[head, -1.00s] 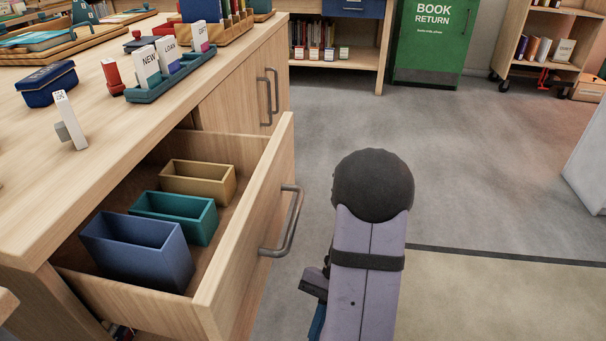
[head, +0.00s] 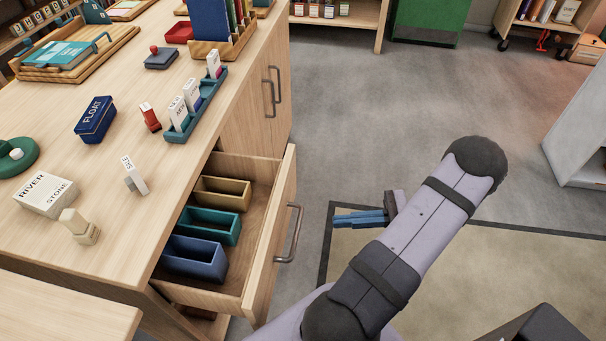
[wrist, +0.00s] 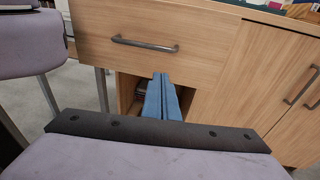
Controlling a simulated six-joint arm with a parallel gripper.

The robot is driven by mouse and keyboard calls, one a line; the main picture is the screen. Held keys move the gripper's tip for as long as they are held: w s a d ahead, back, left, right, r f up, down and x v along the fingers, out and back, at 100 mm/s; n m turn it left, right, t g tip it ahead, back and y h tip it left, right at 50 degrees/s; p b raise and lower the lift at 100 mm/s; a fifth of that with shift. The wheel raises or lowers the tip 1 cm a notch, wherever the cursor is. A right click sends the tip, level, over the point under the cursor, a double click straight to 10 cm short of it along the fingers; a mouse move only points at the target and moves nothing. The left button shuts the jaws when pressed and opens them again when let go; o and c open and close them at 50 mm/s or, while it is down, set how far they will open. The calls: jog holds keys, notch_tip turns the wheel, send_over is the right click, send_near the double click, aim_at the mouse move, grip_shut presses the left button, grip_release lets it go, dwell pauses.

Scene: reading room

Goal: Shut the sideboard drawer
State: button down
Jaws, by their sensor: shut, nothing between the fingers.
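The sideboard drawer (head: 273,233) stands pulled out from the wooden sideboard (head: 238,118). It has a dark bar handle (head: 294,235) on its front. A tan bin (head: 222,192), a teal bin (head: 210,226) and a blue bin (head: 194,259) sit inside it. My gripper (head: 338,218) is shut and empty, to the right of the drawer front and apart from it. In the wrist view the blue fingers (wrist: 161,96) point toward the sideboard, below the drawer handle (wrist: 145,44); I cannot tell the exact gap.
The sideboard top carries a card tray (head: 194,112), a blue FLOAT box (head: 95,119) and a white RIVER STONE box (head: 46,193). An open recess (wrist: 129,92) lies under the drawer. Grey floor (head: 375,110) is clear right of the sideboard.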

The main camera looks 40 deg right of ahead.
aim_at(288, 196)
jog(key=d+r+m+t+p, duration=0.1)
jog(key=r, duration=0.1)
jog(key=s+d+r+m+t+h+p, duration=0.1)
jog(key=d+r+t+p, duration=0.1)
jog(key=shift+d+r, duration=0.2)
jog(key=shift+d, duration=0.05)
jog(key=shift+a, duration=0.1)
jog(key=p+x, duration=0.1)
jog(key=x, duration=1.3)
jog(key=p+x, duration=0.2)
jog(key=x, duration=1.7)
jog(key=shift+w, duration=0.25)
jog(key=shift+w+a+r, duration=0.1)
jog(key=shift+a+r, duration=0.05)
